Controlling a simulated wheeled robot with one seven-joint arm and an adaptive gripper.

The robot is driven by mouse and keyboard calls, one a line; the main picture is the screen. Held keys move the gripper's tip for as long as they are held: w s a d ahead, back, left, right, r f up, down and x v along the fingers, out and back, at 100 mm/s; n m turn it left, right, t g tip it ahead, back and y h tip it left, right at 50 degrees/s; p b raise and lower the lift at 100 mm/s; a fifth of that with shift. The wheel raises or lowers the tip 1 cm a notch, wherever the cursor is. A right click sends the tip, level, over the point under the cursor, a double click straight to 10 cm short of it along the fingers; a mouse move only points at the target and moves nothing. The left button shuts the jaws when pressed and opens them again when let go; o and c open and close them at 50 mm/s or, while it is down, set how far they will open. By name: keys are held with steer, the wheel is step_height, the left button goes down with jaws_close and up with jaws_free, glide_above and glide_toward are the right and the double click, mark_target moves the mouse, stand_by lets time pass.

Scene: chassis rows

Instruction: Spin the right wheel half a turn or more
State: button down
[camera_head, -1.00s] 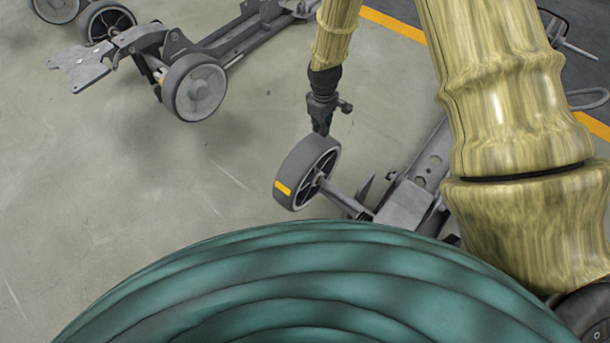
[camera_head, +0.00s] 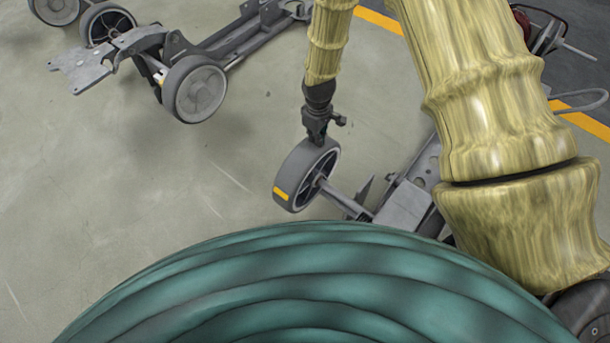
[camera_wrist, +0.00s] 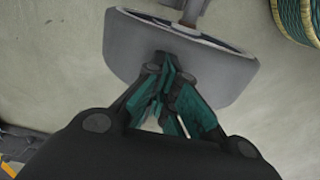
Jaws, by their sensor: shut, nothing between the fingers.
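A grey wheel (camera_head: 306,176) with a yellow mark (camera_head: 281,193) low on its tread stands at the end of an axle on the nearer chassis (camera_head: 408,200). My gripper (camera_head: 317,141) points down at the top of this wheel, its fingertips at or very near the tread. In the wrist view the wheel's tread (camera_wrist: 128,50) fills the top middle. My gripper's teal-padded fingers (camera_wrist: 166,62) are closed together with nothing between them, and their tips overlap the tread. I cannot tell whether they touch it.
A second chassis (camera_head: 140,50) with several wheels, one of them a grey wheel (camera_head: 196,89), stands at the upper left. Yellow floor lines (camera_head: 380,20) run behind my arm. The floor left of the near wheel is clear.

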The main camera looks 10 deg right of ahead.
steer(key=s+a+p, duration=0.1)
steer(key=s+a, duration=0.2)
steer(key=a, duration=0.1)
steer(key=s+a+p, duration=0.2)
steer(key=s+a, duration=0.2)
steer(key=a, duration=0.1)
steer(key=s+a+p, duration=0.1)
steer(key=s+a, duration=0.2)
steer(key=a, duration=0.1)
steer(key=shift+s+a, duration=0.25)
step_height(320, 180, up, 4)
steer(key=p, duration=0.3)
steer(key=shift+f+p, duration=0.25)
steer(key=shift+p, duration=0.1)
steer(key=w+d, duration=0.4)
steer(key=d, duration=0.1)
steer(key=w+d+p, duration=0.1)
steer(key=w+d, duration=0.3)
steer(key=d, duration=0.1)
steer(key=w+d, duration=0.3)
steer(key=d, duration=0.2)
steer(key=shift+w, duration=0.4)
steer(key=shift+f, duration=0.15)
